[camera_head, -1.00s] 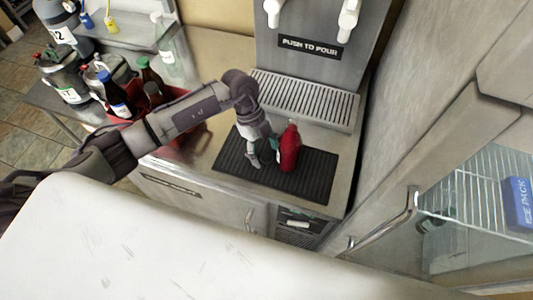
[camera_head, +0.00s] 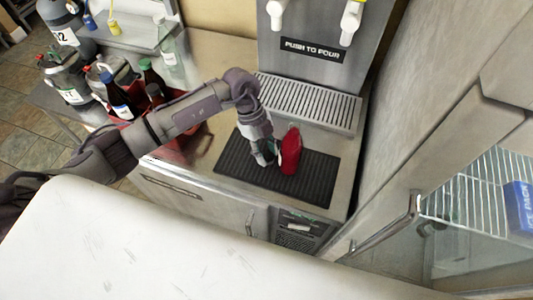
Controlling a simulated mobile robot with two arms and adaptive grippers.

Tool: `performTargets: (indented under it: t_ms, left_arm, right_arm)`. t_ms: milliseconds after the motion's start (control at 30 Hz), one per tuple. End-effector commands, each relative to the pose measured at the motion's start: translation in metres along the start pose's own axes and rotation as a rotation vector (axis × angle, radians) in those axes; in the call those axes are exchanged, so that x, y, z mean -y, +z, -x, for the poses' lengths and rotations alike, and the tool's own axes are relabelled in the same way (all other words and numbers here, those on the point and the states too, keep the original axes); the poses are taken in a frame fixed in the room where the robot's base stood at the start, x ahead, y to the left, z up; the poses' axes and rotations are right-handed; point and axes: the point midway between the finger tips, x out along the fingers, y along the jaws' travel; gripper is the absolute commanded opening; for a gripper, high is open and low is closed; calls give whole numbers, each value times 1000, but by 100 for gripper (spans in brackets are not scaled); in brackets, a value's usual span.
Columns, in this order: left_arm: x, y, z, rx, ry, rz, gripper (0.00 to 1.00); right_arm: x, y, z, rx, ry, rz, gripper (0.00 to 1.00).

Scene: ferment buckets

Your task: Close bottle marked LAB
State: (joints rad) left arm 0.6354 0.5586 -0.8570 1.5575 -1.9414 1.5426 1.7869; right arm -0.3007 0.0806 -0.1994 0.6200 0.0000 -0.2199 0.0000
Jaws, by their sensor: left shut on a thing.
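A red bottle (camera_head: 290,152) stands upright on the black ribbed mat (camera_head: 318,178) on the steel counter. Its top looks pale, and no LAB marking can be read on it from here. My left gripper (camera_head: 266,156) is low over the mat, just left of the bottle. It is shut on a small dark greenish thing, mostly hidden by the fingers; I cannot tell for sure what it is. Whether the fingers touch the bottle is also unclear. My right gripper is not in view.
A tap unit marked PUSH TO POUR (camera_head: 312,49) with a drip grille (camera_head: 310,101) stands behind the mat. A red crate (camera_head: 187,150) with dark bottles is on the left. A glass-door fridge (camera_head: 470,215) is on the right. The mat's right part is clear.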

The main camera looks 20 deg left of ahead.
Motion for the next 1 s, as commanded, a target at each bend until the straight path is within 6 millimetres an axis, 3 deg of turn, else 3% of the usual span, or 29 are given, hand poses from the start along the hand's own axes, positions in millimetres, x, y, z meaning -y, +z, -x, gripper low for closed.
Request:
performTargets:
  t_ms: [167, 700, 1000]
  left_arm:
    - [1, -9, 24, 2, -4, -2, 25]
    - [1, -53, 128, 2, -3, -2, 25]
    - [0, -64, 155, 1, 1, 0, 25]
  right_arm:
    - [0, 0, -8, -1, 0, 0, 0]
    - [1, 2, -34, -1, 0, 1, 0]
    - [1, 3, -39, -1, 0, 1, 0]
